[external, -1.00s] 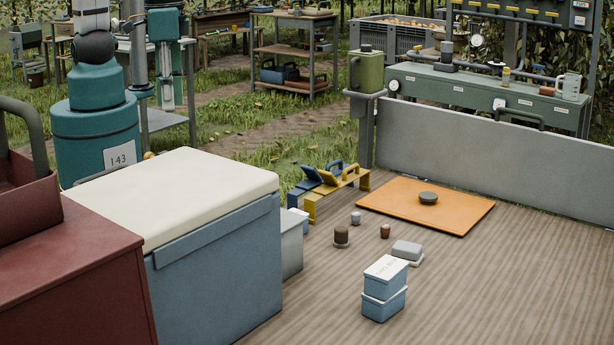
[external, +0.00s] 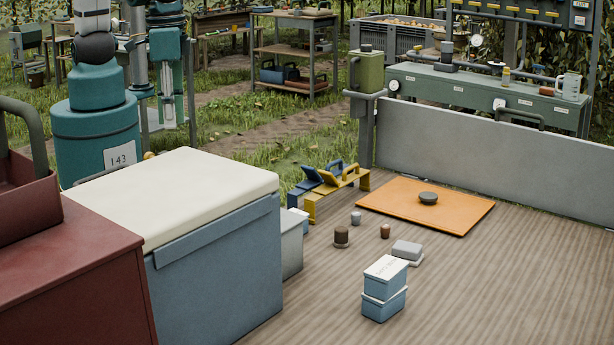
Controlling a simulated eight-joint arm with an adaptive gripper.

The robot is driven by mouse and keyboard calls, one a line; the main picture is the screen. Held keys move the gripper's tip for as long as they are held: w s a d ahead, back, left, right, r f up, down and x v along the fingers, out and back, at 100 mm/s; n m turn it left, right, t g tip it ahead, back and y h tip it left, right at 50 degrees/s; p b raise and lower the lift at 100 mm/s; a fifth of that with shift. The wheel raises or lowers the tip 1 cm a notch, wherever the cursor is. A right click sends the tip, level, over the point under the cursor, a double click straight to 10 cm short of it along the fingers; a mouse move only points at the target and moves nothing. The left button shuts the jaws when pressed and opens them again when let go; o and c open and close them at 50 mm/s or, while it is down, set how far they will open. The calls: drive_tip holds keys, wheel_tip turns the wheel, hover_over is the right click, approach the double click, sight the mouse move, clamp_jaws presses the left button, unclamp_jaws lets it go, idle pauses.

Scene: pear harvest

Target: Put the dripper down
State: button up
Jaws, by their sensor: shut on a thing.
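I cannot make out the dripper for certain in the external view. My gripper is not clearly in view; my arm runs up out of the top left of the picture, and what its end holds cannot be seen. On the deck stand a dark brown cup-like piece (external: 341,236), a smaller brown one (external: 385,231) and a small grey one (external: 356,218). A dark round object (external: 428,198) lies on the orange mat (external: 464,214). All of these stand apart from my arm.
Two stacked blue boxes (external: 385,292) and a grey block (external: 407,250) stand on the deck. A blue chest with a cream lid (external: 190,190) and a red cabinet (external: 75,270) fill the left. Blue and yellow stands (external: 325,187) sit behind. The deck's right front is clear.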

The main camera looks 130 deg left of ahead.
sight(174, 163)
drive_tip(key=shift+f, duration=1.8)
drive_tip(key=shift+f, duration=0.1)
drive_tip(key=shift+f, duration=2)
drive_tip(key=shift+f, duration=0.1)
drive_tip(key=o, duration=0.7)
drive_tip(key=shift+r, duration=6.15)
